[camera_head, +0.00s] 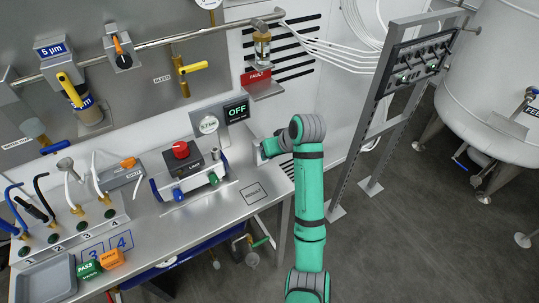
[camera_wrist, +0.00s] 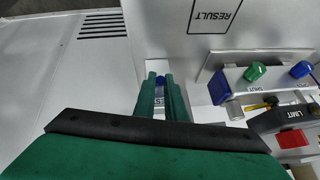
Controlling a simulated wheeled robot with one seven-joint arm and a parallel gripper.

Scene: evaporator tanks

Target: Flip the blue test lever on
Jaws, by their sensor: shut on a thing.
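My gripper (camera_wrist: 163,92) is shut on a small blue piece (camera_wrist: 160,79), which shows between the green fingertips in the wrist view. I take it to be the blue test lever; most of it is hidden by the fingers. It stands by a light grey panel at the right end of the bench. In the head view my gripper is at the bench's right end, right of the test box, and my own arm hides the lever and fingertips.
The test box (camera_head: 187,173) has a red knob (camera_head: 180,149) and blue and green knobs on its front. A blue handle (camera_wrist: 219,87) is close right of my fingers. A display reading OFF (camera_head: 236,111) is on the wall behind. A RESULT square (camera_head: 253,193) marks clear bench top.

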